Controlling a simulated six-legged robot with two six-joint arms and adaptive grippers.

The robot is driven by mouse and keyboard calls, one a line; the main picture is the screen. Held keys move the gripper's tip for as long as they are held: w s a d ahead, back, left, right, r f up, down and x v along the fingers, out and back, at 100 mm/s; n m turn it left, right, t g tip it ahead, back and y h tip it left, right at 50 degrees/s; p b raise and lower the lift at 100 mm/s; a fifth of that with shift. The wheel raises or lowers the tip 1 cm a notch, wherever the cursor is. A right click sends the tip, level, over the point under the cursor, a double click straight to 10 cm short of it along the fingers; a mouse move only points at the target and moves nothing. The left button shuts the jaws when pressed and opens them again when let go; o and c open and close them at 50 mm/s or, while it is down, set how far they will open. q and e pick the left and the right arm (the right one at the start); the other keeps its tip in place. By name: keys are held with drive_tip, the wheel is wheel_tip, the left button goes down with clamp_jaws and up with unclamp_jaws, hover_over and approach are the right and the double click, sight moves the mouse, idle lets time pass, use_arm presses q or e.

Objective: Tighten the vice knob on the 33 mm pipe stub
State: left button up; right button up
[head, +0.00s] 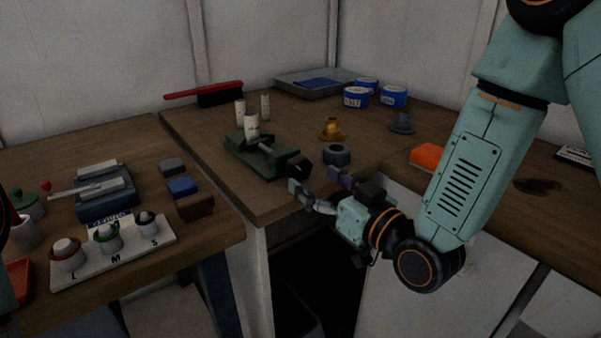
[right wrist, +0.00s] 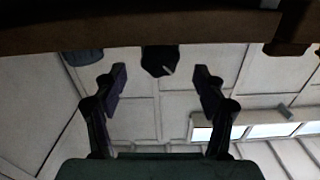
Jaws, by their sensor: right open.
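The green vice (head: 262,156) stands near the front corner of the wooden bench. A whitish pipe stub (head: 252,127) stands upright at its jaws; whether it is clamped tight I cannot tell. The dark vice knob (head: 299,166) is at the vice's front right end, at the bench edge. My right gripper (head: 315,183) is open and empty just in front of the knob. In the right wrist view the knob (right wrist: 160,60), with a pale mark, sits centred beyond the spread fingertips (right wrist: 160,77), apparently not touched. My left gripper is not in view.
A dark grey ring (head: 336,154) stands right of the knob. Two more pale stubs (head: 240,112) stand behind the vice. A brass piece (head: 332,130), blue-labelled tins (head: 356,97) and an orange block (head: 428,156) are farther right. A board marked L, M, S (head: 115,250) lies left.

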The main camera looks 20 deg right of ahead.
sight(303, 172)
drive_tip(key=shift+b+x, duration=0.4)
drive_tip(key=shift+x, duration=2.3)
drive_tip(key=shift+c, duration=0.3)
drive_tip(key=c, duration=1.1)
drive_tip(key=shift+m+p, duration=0.65)
drive_tip(key=shift+m, duration=0.65)
drive_tip(key=o, duration=1.2)
drive_tip(key=shift+c, duration=0.2)
drive_tip(key=shift+s, duration=0.1)
